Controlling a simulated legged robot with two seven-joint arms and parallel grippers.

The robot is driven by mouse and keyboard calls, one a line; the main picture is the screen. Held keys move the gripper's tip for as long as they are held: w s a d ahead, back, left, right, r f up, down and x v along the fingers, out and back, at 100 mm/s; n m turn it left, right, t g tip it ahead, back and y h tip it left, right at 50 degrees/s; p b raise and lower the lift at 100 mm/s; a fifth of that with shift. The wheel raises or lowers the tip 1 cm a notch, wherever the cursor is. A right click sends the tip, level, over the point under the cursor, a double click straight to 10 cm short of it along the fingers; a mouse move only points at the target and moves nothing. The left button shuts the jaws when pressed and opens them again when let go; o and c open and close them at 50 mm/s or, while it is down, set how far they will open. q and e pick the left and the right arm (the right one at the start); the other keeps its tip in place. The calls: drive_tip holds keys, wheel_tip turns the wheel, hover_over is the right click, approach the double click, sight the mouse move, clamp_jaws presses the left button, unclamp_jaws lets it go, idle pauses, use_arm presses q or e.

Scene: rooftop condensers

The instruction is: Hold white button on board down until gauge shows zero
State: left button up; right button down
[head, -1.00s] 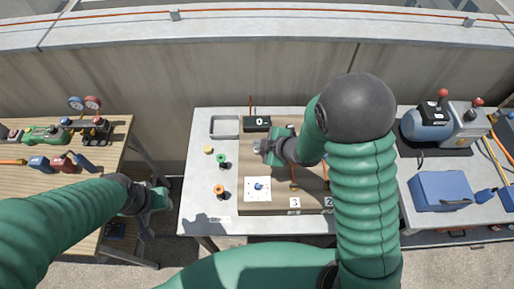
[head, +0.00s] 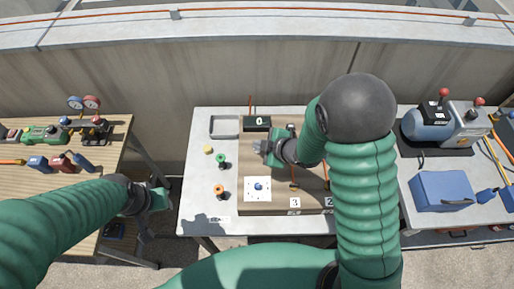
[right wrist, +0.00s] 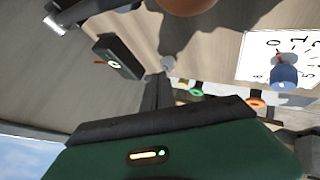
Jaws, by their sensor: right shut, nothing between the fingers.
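The board (head: 272,198) lies on the middle table. My right gripper (head: 264,150) is shut and empty, low over the board just in front of the gauge. In the right wrist view, a small pale thing (right wrist: 167,62), probably the white button, is at the tips of the dark fingers. Whether they touch it I cannot tell. My left gripper (head: 158,198) hangs between the tables; its jaws are unclear.
A white dial plate (head: 257,189) with a blue knob is on the board's near left. A grey tray (head: 224,127) and small yellow, green and orange pieces lie left of the board. A blue toolbox (head: 441,191) and pump (head: 428,126) stand on the right table.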

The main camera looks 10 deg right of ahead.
sight(259, 151)
drive_tip(key=shift+f+b, duration=0.5)
drive_tip(key=shift+f, duration=0.05)
idle(0.4)
idle(2.8)
drive_tip(key=shift+r+p, duration=0.9)
drive_tip(key=shift+r, duration=0.1)
wheel_tip(259, 151, up, 5)
drive_tip(key=p, duration=0.4)
drive_tip(key=shift+p, duration=0.3)
